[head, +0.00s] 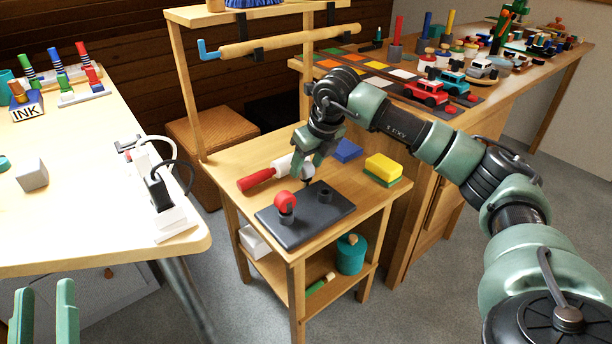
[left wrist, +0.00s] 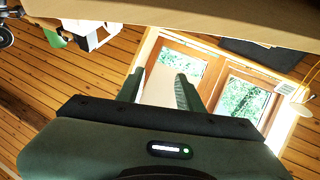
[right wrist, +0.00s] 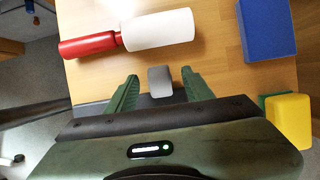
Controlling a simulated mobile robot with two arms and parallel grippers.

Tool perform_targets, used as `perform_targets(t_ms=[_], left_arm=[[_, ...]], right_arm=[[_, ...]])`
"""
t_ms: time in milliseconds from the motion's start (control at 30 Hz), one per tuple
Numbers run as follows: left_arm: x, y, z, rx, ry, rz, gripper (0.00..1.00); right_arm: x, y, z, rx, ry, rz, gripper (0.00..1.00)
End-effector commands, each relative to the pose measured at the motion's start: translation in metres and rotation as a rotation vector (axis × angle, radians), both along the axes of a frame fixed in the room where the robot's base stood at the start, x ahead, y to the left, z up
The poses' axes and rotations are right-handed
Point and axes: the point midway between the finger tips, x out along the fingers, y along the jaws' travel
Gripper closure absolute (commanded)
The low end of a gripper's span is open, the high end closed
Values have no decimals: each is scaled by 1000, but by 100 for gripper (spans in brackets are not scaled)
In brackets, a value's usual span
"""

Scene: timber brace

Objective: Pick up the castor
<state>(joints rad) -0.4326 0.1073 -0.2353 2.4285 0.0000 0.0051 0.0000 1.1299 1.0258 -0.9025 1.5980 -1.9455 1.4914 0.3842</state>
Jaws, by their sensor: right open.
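The castor (head: 286,203), seen as a round red wheel on a dark mount, stands at the left of a dark plate (head: 306,226) on the small wooden stand. My right gripper (head: 306,180) is open, pointing down just behind the castor over the plate's back edge. In the right wrist view a small grey block (right wrist: 160,82) shows between the open fingers; I cannot tell what it belongs to. The red wheel is not visible there. My left gripper (head: 45,312) is open and empty at the lower left, beside the light table.
A roller with a red handle (head: 256,179), a blue block (head: 347,151) and a yellow-green sponge (head: 383,169) lie around the plate. The light table (head: 100,215) is at left.

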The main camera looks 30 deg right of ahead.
Motion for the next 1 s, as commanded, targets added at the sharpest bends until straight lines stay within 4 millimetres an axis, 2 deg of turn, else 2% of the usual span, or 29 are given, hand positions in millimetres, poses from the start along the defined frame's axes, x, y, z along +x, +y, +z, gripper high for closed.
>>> perform_targets(t_ms=[33, 167, 400, 467, 600, 1000], left_arm=[[-3, 0, 4, -10, -34, -3, 64], [-8, 0, 15, -25, -87, -5, 64], [-9, 0, 17, -27, -97, -6, 64], [-9, 0, 17, -27, -96, -6, 64], [-9, 0, 17, -27, -95, -6, 64], [-7, 0, 15, -24, -83, -6, 64]], right_arm=[[2, 1, -6, 0, 1, 1, 48], [5, 0, -12, 1, 0, 0, 48], [5, 0, -12, 1, 0, 1, 48], [5, 0, -12, 0, 0, 1, 62], [5, 0, -12, 0, 0, 1, 100], [5, 0, -8, 0, -2, 1, 100]])
